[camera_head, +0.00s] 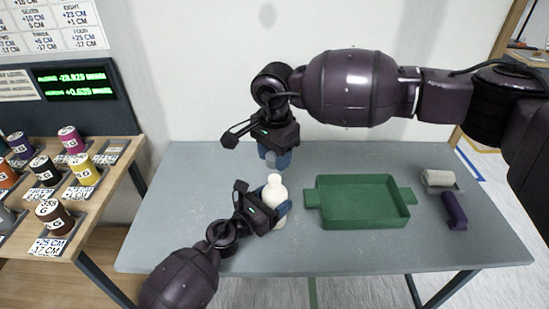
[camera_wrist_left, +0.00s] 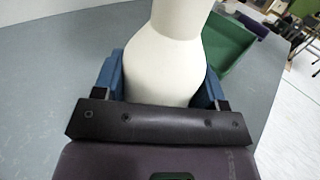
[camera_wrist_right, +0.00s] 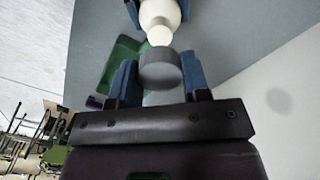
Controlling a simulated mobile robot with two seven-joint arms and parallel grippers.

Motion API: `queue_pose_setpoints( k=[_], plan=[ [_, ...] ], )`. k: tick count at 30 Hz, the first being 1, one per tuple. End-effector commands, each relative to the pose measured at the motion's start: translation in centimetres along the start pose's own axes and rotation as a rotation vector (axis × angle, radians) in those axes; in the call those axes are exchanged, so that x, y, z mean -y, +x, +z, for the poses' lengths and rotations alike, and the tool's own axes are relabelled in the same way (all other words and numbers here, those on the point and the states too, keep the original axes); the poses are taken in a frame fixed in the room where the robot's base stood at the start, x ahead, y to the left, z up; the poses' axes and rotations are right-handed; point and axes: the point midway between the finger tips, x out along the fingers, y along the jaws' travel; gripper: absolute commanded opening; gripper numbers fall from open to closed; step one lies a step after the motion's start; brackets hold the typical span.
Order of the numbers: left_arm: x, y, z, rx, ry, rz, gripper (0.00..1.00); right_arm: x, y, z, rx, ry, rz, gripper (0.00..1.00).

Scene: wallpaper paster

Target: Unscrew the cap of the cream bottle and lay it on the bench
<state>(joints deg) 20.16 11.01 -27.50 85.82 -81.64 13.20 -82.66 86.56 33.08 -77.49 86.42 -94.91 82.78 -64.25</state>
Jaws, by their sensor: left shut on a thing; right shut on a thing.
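The cream bottle (camera_head: 274,188) stands upright on the grey bench, and its bare top shows. My left gripper (camera_head: 272,204) is shut around the bottle's body; the left wrist view shows the bottle (camera_wrist_left: 163,65) between its blue fingers. My right gripper (camera_head: 276,158) is behind the bottle in the head view and shut. In the right wrist view a grey round cap (camera_wrist_right: 160,68) sits between its blue fingers, apart from the bottle (camera_wrist_right: 160,14) beyond it. In the head view the cap is hidden by the fingers.
A green tray (camera_head: 362,224) with side handles lies right of the bottle on the grey bench (camera_head: 190,205). A pale roll (camera_head: 438,178) and a purple roll (camera_head: 454,210) lie at the right. A side table with several labelled spools (camera_head: 70,140) stands left. The bench's left part is clear.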

Motion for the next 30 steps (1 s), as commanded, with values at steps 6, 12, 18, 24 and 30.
queue_pose_setpoints(
  k=[6, 12, 18, 24, 30],
  plan=[
    [0.0, 0.0, 0.0, -0.001, 0.000, 0.000, 0.94, 0.0, 0.1, 0.0, 0.000, 0.000, 0.000, 0.14],
    [0.0, 0.0, 0.0, 0.000, 0.000, 0.000, 0.95, 0.0, 0.1, 0.0, 0.000, 0.000, 0.000, 0.14],
    [0.0, -0.7, -0.1, -0.001, 0.000, 0.001, 0.95, 0.0, -0.1, 0.0, -0.001, 0.000, -0.001, 0.14],
    [0.0, -3.8, -0.1, -0.002, 0.001, 0.001, 0.95, 0.0, -0.4, 0.0, -0.003, 0.000, -0.003, 0.14],
    [0.0, -7.7, -0.1, -0.003, -0.001, 0.001, 0.95, 0.0, -0.2, 0.0, -0.002, 0.000, -0.002, 0.14]
  ],
)
